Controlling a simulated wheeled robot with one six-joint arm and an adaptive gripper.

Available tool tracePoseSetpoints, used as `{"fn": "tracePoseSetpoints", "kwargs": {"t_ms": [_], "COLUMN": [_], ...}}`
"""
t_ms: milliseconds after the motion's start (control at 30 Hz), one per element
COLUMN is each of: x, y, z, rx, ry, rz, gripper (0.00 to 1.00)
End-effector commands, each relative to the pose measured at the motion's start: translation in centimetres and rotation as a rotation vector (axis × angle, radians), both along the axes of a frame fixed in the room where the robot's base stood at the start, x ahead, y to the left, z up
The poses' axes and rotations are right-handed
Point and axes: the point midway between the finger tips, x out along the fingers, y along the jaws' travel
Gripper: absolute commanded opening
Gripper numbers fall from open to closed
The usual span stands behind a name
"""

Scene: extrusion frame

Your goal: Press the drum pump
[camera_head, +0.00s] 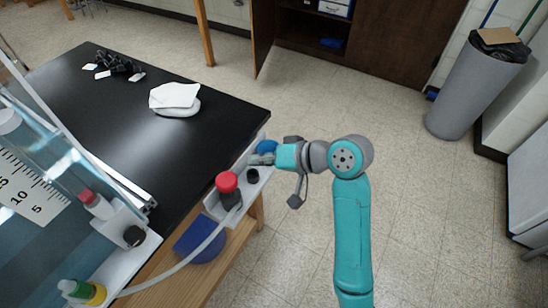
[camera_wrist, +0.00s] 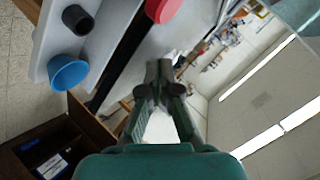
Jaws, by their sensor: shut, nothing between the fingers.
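A red round knob (camera_head: 227,182) tops a dark grey body (camera_head: 231,199) on a white bracket (camera_head: 213,207) at the black table's right edge; a pale hose leads from it. This looks like the drum pump, though no label shows. The red knob is also cut off at the top of the wrist view (camera_wrist: 166,9). My gripper (camera_head: 259,159) is up and to the right of the knob in the head view, beside a blue cup (camera_head: 267,147). In the wrist view my gripper's fingers (camera_wrist: 158,78) are together and empty, apart from the knob.
A black cylinder (camera_head: 252,175) stands between the knob and my gripper. A clear tank with a scale (camera_head: 28,190) is at the left, near a green-and-yellow cap (camera_head: 83,291). A white cloth-like item (camera_head: 175,98) lies on the table (camera_head: 110,120).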

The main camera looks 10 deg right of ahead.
Motion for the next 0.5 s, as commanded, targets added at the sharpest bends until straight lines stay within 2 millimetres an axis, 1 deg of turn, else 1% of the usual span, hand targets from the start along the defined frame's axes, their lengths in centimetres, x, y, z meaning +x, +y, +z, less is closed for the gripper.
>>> {"fn": "tracePoseSetpoints", "kwargs": {"t_ms": [33,67,200,333,500], "x": [0.3,0.5,-0.1,-0.5,-0.6], "y": [0.8,1.2,2.5,3.2,3.6], "z": [-0.5,-0.8,-2.2,-3.0,-3.5], "rx": [0.0,-0.001,-0.001,-0.001,0.0], "ry": [0.002,0.002,0.002,0.0,-0.001], "rz": [0.003,0.002,0.002,0.001,0.0], "gripper": [0.0,0.0,0.0,0.0,0.0]}}
